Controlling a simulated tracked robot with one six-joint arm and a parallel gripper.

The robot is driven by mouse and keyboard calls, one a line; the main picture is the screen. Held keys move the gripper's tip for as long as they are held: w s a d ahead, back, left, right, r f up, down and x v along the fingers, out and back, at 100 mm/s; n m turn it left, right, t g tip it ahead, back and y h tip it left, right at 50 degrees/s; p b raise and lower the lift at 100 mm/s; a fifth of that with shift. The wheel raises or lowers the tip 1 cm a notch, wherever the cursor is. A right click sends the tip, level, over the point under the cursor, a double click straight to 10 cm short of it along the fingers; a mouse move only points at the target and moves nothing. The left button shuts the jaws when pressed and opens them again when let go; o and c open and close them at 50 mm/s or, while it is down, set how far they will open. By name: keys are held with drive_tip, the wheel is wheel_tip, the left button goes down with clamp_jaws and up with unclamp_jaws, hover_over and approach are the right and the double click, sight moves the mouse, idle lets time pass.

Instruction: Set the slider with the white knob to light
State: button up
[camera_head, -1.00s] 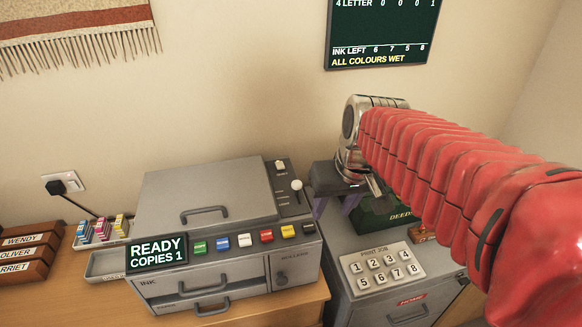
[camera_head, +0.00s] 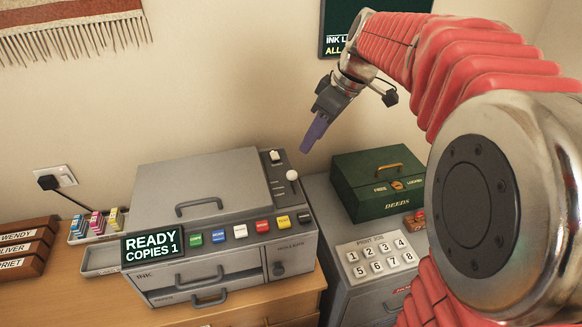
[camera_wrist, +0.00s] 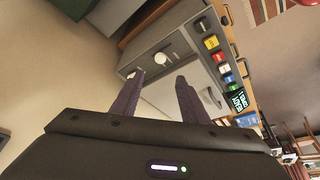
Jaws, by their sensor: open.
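The white knob (camera_head: 292,175) is a round ball on the slider panel (camera_head: 280,184) at the right end of the grey copier's top. It sits in the upper part of the panel, below a small pale switch (camera_head: 275,156). The panel's markings are too small to read. In the wrist view the knob (camera_wrist: 161,58) shows just beyond the fingers, between their tips. My gripper (camera_head: 306,150) points down and left, above and slightly right of the knob, apart from it. Its purple fingers are open and empty; they also show in the wrist view (camera_wrist: 161,79).
The grey copier (camera_head: 200,187) has a row of coloured buttons and a READY screen (camera_head: 153,246). A green DEEDS box (camera_head: 375,192) and a number keypad (camera_head: 380,257) sit on the grey cabinet to the right. Ink cartridges (camera_head: 97,223) stand left. The space above the copier is free.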

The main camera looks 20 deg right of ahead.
sight(293, 172)
idle(0.4)
drive_tip(key=x, duration=1.3)
drive_tip(key=shift+w+a+f, duration=0.1)
drive_tip(key=shift+f, duration=0.3)
drive_tip(key=shift+c, duration=0.5)
clamp_jaws()
